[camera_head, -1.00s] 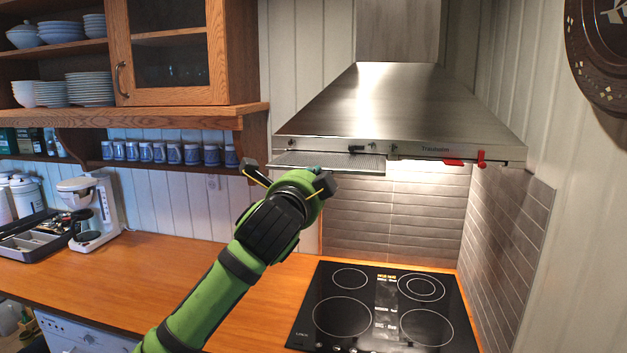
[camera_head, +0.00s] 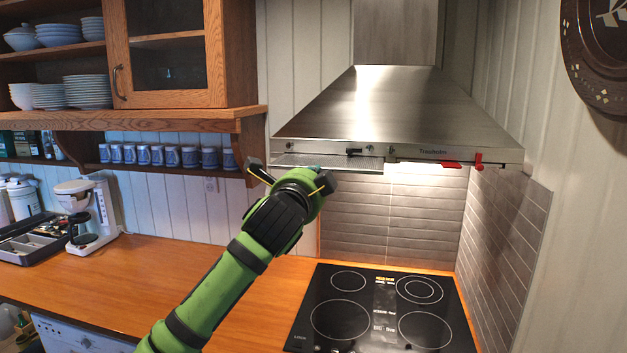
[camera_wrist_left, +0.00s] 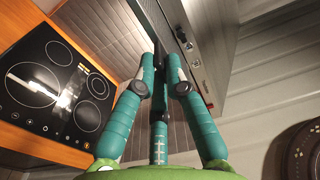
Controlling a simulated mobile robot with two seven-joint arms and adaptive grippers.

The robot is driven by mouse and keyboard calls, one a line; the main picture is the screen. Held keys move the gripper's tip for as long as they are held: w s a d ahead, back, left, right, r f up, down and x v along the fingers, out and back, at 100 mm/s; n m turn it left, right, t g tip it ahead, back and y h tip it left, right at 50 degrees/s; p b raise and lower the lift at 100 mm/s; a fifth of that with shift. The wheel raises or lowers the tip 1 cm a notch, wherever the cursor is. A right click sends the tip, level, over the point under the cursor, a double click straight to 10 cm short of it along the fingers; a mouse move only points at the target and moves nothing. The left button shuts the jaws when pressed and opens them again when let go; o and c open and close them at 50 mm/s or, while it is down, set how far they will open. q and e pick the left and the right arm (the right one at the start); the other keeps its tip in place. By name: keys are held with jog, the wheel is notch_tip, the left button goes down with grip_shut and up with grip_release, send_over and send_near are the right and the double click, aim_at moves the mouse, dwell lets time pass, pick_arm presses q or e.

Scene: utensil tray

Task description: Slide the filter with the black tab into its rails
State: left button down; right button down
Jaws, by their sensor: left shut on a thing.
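The filter (camera_head: 335,162) is a flat grey mesh panel under the left half of the range hood's front edge (camera_head: 420,154). The black tab (camera_head: 354,152) sits by its front edge. My left gripper (camera_wrist_left: 171,48) is shut on the filter, with its teal fingers converging under the hood in the left wrist view. In the head view my wrist hides most of the fingers and the grip. The filter lies close below the hood's lip; I cannot tell whether it is in the rails. My right gripper is not in view.
A red tab (camera_head: 450,164) and a red clip (camera_head: 478,161) show on the hood's right half. A black cooktop (camera_head: 383,310) lies below on the wooden counter (camera_head: 170,272). A shelf with several blue-white jars (camera_head: 188,157) is left of my wrist.

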pick_arm(q)
jog(key=shift+x, duration=1.65)
jog(key=shift+w, duration=0.1)
